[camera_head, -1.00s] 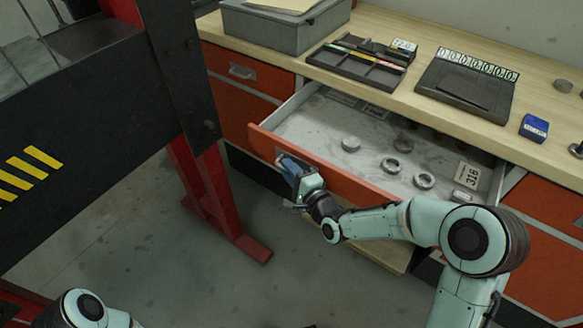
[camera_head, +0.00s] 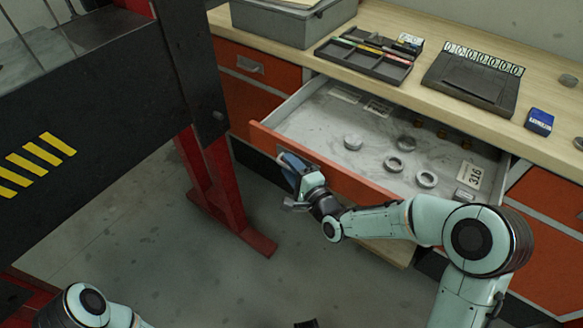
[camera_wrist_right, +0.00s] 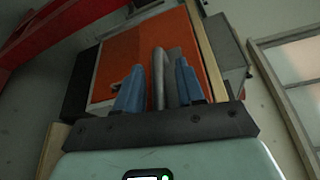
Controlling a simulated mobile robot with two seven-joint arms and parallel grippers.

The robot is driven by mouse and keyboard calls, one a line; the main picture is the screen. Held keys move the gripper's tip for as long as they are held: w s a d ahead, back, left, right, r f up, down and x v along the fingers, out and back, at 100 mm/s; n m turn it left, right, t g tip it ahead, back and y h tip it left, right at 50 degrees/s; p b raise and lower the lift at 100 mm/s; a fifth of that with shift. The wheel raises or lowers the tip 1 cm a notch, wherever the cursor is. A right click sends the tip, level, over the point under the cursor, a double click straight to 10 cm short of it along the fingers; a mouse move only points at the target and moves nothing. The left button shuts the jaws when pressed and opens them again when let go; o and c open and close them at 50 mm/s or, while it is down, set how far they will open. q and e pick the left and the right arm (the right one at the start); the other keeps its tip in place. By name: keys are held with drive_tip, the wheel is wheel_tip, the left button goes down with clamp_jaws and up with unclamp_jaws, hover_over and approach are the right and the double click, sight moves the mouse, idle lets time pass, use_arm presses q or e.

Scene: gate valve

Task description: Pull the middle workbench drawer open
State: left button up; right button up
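The middle drawer (camera_head: 340,177) has an orange front and is pulled well out of the workbench. Its pale inside (camera_head: 330,115) shows from above. My right gripper (camera_head: 291,165) is at the left part of the drawer front, at the grey handle (camera_wrist_right: 162,75). Part of the handle is hidden by the fingers.
Rings and discs (camera_head: 393,164) and a number card (camera_head: 468,176) lie in the drawer. The bench top (camera_head: 415,95) carries a grey box (camera_head: 290,25), a divided tray (camera_head: 365,62) and a blue box (camera_head: 539,122). A red-legged black frame (camera_head: 215,180) stands left of the drawer.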

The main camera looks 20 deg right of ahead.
drive_tip(key=shift+s, duration=0.1)
use_arm(q)
drive_tip(key=s+r+g+p, duration=0.1)
drive_tip(key=s+r+p, duration=0.3)
drive_tip(key=r+p, duration=0.4)
drive_tip(key=shift+d+g+p, duration=0.4)
drive_tip(key=shift+d+p, duration=0.05)
drive_tip(key=shift+p, duration=0.15)
use_arm(e)
drive_tip(key=v, duration=1.3)
drive_tip(key=shift+d, duration=0.1)
